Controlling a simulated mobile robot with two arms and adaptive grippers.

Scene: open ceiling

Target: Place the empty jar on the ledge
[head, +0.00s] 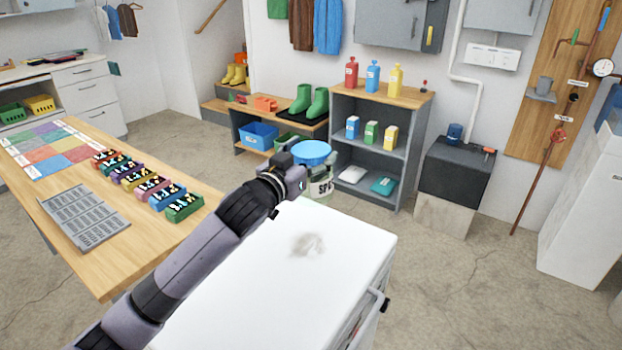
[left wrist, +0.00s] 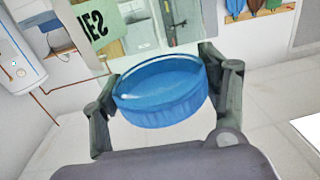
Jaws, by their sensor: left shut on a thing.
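My left gripper (head: 298,166) is shut on a round blue ridged piece, which I take for the empty jar or its lid (head: 312,152). In the left wrist view (left wrist: 160,92) the blue piece sits between both fingers. Whether a clear jar body joins it, I cannot tell. In the head view it is held beyond the far end of the white cabinet top. Which surface is the ledge is not clear; a grey shelf unit (head: 383,98) with a wooden top stands beyond the gripper. My right gripper is not in view.
The white cabinet top (head: 345,235) is bare except for a grey smudge. Red, blue and yellow bottles stand on the shelf unit's top. A wooden table (head: 90,270) with coloured bins is at left.

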